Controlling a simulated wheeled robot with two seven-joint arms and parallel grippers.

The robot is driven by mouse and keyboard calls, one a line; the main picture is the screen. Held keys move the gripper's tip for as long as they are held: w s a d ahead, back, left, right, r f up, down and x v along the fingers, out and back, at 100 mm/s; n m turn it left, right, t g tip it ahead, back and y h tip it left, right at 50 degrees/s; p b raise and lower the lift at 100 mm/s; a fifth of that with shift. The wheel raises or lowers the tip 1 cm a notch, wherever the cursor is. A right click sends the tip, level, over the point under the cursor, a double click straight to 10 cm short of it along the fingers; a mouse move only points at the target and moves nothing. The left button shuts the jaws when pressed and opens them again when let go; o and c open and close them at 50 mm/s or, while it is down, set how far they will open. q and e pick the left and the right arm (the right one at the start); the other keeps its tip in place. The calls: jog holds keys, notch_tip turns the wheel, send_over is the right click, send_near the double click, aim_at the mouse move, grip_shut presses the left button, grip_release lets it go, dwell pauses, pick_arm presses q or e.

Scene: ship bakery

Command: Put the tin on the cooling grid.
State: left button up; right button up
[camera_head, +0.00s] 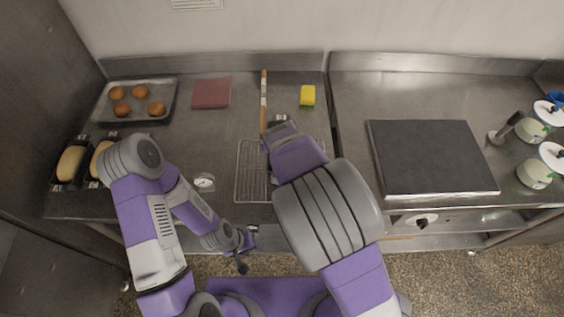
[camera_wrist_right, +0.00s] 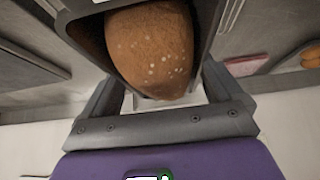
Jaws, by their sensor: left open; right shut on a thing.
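My right gripper (camera_head: 283,128) is above the back part of the cooling grid, mostly covered by its own wrist in the head view. In the right wrist view it is shut on a dark grey tin (camera_wrist_right: 88,36) with a brown loaf (camera_wrist_right: 150,45) in it. The held tin is hidden in the head view, so I cannot tell its height above the grid. The cooling grid (camera_head: 247,160) is a wire rack on the steel counter, its right part partly covered by my right arm. My left gripper (camera_head: 243,252) is open and empty, in front of the counter edge.
Two loaf tins, a left one (camera_head: 57,186) and one beside it, stand at the left. A bun tray (camera_head: 169,96), red cloth (camera_head: 211,92), wooden-handled tool (camera_head: 263,102), yellow sponge (camera_head: 307,95) and small dial (camera_head: 204,182) surround free counter. A dark hotplate (camera_head: 430,157) is at right.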

jog(key=shift+w+f+b, duration=0.1)
jog(key=shift+f+b, duration=0.4)
jog(key=shift+f, duration=2.95)
jog(key=o, duration=0.8)
jog(key=shift+f, duration=0.2)
jog(key=shift+r, duration=0.25)
jog(key=p+v, duration=0.2)
jog(key=v, duration=1)
jog(key=shift+p, duration=0.4)
jog(key=shift+f, duration=0.1)
